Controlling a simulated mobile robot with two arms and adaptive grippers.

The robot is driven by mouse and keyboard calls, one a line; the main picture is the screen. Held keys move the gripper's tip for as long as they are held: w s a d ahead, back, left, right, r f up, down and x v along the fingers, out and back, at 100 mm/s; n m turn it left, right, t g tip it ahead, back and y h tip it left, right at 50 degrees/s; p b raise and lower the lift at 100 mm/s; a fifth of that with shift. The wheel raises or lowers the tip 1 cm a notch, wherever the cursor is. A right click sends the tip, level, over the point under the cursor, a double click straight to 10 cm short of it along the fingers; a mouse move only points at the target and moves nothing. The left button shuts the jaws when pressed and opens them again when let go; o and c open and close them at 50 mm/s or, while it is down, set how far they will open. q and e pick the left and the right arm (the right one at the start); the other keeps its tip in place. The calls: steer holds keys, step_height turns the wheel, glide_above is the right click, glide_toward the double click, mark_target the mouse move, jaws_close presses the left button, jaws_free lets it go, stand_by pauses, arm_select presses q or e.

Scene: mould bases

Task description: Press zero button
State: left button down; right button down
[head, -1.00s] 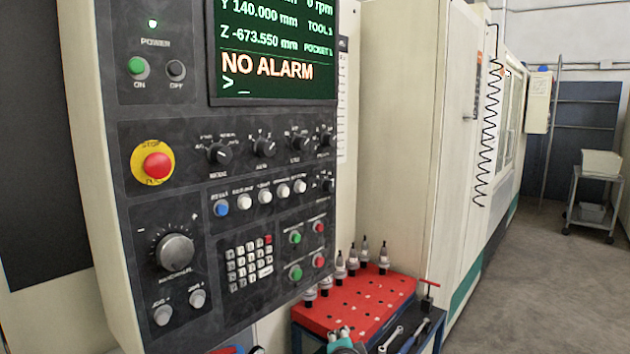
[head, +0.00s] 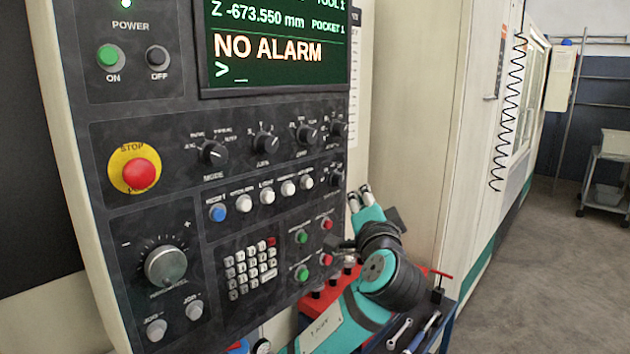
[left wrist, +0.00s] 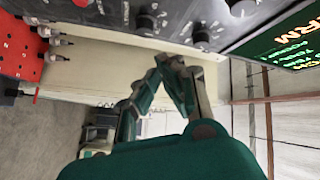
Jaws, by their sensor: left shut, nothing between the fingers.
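The control panel (head: 180,190) of a machine fills the left of the head view. A row of push buttons runs across its middle: a blue one (head: 217,212) at the left, then several white ones (head: 266,196). Their labels are too small for me to tell which reads zero. A keypad (head: 251,267) of small white keys with a red one sits below. My left gripper (head: 359,192) is shut and empty, just right of the panel's edge, apart from the buttons. In the left wrist view its fingertips (left wrist: 165,62) point toward the panel's edge. My right gripper is not in view.
A red emergency stop button (head: 138,173), rotary knobs (head: 211,152) and a jog dial (head: 165,265) crowd the panel. The screen (head: 275,50) reads NO ALARM. A red tool rack (left wrist: 22,55) stands below right. Open floor (head: 560,260) lies at the right.

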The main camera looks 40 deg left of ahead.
mark_target(308, 183)
arm_select(q)
steer(key=shift+s, duration=0.1)
steer(key=a+b, duration=0.1)
steer(key=a, duration=0.7)
steer(key=shift+w+a, duration=0.4)
steer(key=shift+a, duration=0.1)
stand_by(1.3)
steer(key=shift+a, duration=0.35)
steer(key=shift+a, duration=0.35)
stand_by(0.6)
steer(key=shift+d, duration=0.8)
